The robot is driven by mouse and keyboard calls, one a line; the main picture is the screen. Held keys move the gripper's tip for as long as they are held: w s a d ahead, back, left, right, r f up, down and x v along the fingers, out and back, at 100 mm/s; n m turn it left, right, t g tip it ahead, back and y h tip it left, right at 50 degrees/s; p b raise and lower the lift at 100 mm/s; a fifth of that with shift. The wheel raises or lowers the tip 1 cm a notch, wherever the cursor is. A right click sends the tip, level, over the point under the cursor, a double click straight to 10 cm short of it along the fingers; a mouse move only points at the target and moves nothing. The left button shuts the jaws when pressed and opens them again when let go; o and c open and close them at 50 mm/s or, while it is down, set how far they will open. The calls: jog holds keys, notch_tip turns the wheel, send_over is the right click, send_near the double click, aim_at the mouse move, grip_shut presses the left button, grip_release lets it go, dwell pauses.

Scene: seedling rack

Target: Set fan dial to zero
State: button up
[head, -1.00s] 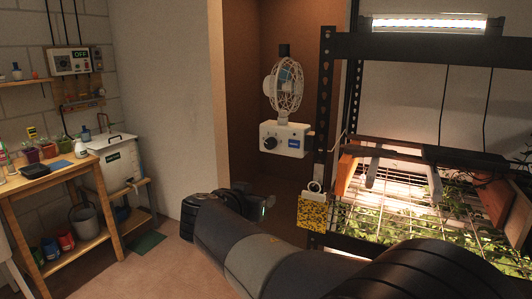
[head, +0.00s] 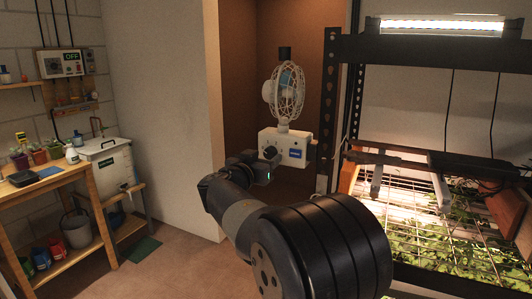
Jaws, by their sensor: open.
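The fan (head: 285,92) is mounted on the brown wall panel, left of the seedling rack. Its white control box (head: 296,145) sits below the cage and bears a blue label (head: 296,154). The dark dial (head: 270,152) is on the left of the box front, just above my gripper. Its pointer setting is too small to read. My gripper (head: 264,168) is open, just below the dial in the picture. Its fingers are small and dark here, and I cannot tell whether they touch the dial.
The metal rack (head: 336,110) with lit seedlings (head: 430,215) stands close on the right. A wooden bench (head: 60,180) and a white tank (head: 110,160) stand on the left.

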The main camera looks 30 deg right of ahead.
jog(key=shift+w+d, duration=0.45)
jog(key=shift+d, duration=0.1)
jog(key=shift+c, duration=0.5)
jog(key=c, duration=0.9)
jog(key=shift+o, duration=0.2)
jog(key=shift+f+n+b, duration=0.2)
jog(key=shift+n+b, duration=0.5)
jog(key=shift+b, duration=0.35)
jog(key=shift+r+n+b, duration=0.15)
jog(key=shift+n+b, duration=0.55)
jog(key=shift+n, duration=0.1)
